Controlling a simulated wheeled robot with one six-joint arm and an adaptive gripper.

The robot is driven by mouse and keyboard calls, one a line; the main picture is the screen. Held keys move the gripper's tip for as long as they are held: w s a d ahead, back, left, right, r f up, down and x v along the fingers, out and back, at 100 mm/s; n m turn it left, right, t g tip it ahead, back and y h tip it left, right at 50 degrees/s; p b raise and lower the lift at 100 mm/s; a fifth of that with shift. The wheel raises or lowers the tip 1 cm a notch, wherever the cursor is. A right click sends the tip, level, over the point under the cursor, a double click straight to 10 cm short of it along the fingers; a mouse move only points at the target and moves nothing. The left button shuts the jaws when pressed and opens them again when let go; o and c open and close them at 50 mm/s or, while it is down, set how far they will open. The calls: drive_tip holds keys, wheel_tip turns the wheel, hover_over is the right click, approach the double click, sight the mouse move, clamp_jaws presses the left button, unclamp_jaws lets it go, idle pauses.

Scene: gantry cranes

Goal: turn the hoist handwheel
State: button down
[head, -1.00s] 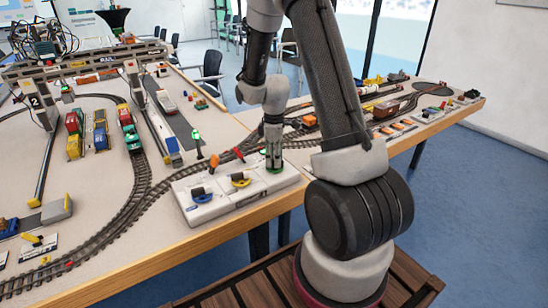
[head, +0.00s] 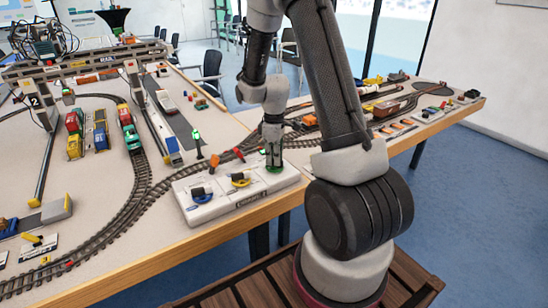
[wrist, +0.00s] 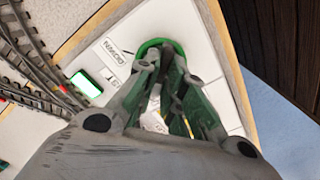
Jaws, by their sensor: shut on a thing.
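The green handwheel (wrist: 152,44) sits on the white control box (head: 223,199); only part of its rim shows in the wrist view. In the head view a little of its green (head: 275,170) shows at the box's right end, under my gripper (head: 274,162). My gripper points down and is shut on the green handwheel. Its fingers (wrist: 174,75) hide the middle of the wheel in the wrist view. A label reading DOWN (wrist: 116,52) lies beside the wheel, with another label partly hidden by a finger.
A blue handwheel (head: 202,196) and a yellow handwheel (head: 240,181) sit on the same box, left of my gripper. A lit green lamp (wrist: 86,83) is close to the wheel. Rail track (head: 130,210) curves behind the box. A model gantry crane (head: 85,65) stands at the left.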

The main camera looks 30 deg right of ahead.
drive_tip(key=m, duration=0.5)
drive_tip(key=shift+d, duration=0.1)
drive_tip(key=m, duration=0.5)
drive_tip(key=shift+m, duration=0.4)
drive_tip(key=c, duration=1.5)
unclamp_jaws()
drive_tip(key=shift+r, duration=0.1)
wheel_tip(320, 180, up, 12)
drive_tip(key=shift+f, duration=0.1)
